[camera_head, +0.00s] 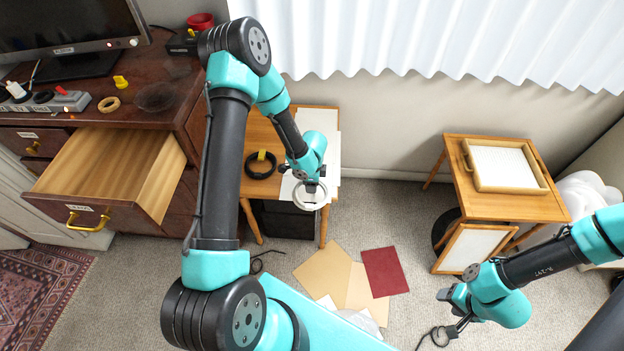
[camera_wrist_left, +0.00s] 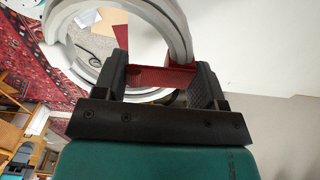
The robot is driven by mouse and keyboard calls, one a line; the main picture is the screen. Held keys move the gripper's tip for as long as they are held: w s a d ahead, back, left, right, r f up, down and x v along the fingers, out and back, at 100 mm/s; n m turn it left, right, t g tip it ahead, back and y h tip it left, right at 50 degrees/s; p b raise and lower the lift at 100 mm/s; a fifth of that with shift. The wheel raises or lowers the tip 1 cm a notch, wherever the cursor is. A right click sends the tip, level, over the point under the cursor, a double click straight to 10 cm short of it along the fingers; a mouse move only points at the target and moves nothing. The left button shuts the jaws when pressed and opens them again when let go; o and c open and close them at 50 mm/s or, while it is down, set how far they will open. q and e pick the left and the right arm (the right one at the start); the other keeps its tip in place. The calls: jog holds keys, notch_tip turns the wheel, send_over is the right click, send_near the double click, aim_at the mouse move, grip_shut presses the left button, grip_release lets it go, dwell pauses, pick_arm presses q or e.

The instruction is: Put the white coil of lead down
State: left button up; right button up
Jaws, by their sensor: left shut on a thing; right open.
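The white coil of lead (camera_head: 310,196) hangs in my left gripper (camera_head: 307,184), above the front right edge of the small wooden table (camera_head: 262,130). In the left wrist view the coil (camera_wrist_left: 172,22) shows large and close, at the fingertips of the same gripper (camera_wrist_left: 160,78). A red piece shows between the fingers. A white sheet lies on the table's right part, beneath and behind the coil. My right gripper (camera_head: 456,325) is low at the lower right, over the carpet, open and apart from the coil.
A black coil (camera_head: 261,165) with a yellow tag lies on the small table. An open drawer (camera_head: 108,176) juts out on the left. Papers and a red folder (camera_head: 385,271) lie on the carpet. A second table with a tray (camera_head: 506,166) stands at right.

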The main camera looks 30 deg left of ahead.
pick_arm(q)
jog(key=shift+w, duration=0.1)
dwell(0.3)
jog(key=shift+w+d+n, duration=0.25)
jog(key=shift+w+n, duration=0.05)
jog(key=w+d+n, duration=0.2)
jog(key=n, duration=0.1)
jog(key=w+d+r+n, duration=0.1)
jog(key=w+d+n, duration=0.1)
jog(key=n, duration=0.1)
jog(key=shift+w+d, duration=0.3)
jog(key=shift+d, duration=0.1)
jog(key=w+d+r+n, duration=0.1)
jog(key=w+d+n, duration=0.2)
jog(key=d+n, duration=0.2)
jog(key=shift+d+n, duration=0.4)
jog(key=shift+n, duration=0.3)
jog(key=shift+w+r, duration=0.1)
